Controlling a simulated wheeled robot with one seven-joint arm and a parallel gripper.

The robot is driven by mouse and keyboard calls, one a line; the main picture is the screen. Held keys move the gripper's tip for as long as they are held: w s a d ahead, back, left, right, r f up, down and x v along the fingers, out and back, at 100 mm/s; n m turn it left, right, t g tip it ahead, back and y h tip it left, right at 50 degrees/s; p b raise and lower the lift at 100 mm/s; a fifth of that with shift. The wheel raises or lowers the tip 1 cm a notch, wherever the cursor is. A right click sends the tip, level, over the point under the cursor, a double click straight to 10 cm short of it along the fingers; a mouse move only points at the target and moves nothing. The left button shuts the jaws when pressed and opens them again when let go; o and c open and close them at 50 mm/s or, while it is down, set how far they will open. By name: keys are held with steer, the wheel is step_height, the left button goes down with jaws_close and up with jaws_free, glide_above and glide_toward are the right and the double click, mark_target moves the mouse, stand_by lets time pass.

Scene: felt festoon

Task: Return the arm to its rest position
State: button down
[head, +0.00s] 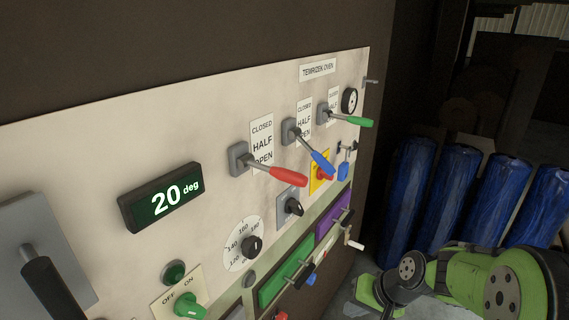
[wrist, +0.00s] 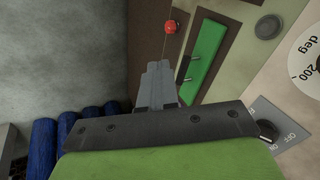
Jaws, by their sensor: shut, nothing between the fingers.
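My arm is green with dark joints and shows at the lower right of the head view. My gripper (wrist: 157,84) shows in the wrist view as two grey fingers pressed together, with nothing between them. The fingers point towards the lower part of the oven panel (head: 90,150), near a green plate (wrist: 205,62) and a red knob (wrist: 171,26) on a thin rod. I cannot tell whether the fingertips touch anything. In the head view the fingertips cannot be made out.
The panel carries red (head: 288,176), blue (head: 322,162) and green (head: 358,122) lever handles, and a display (head: 160,197) reading 20 deg. A black handle (head: 50,285) sticks out at the lower left. Several blue wrapped rolls (head: 455,190) stand right of the oven.

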steer(key=s+r+n+t+h+p, duration=0.2)
steer(key=s+r+n+h+p, duration=0.1)
steer(key=s+r, duration=1.3)
steer(key=s+h+p, duration=0.1)
steer(key=s, duration=0.3)
steer(key=shift+r+h, duration=0.3)
steer(key=shift+r, duration=0.1)
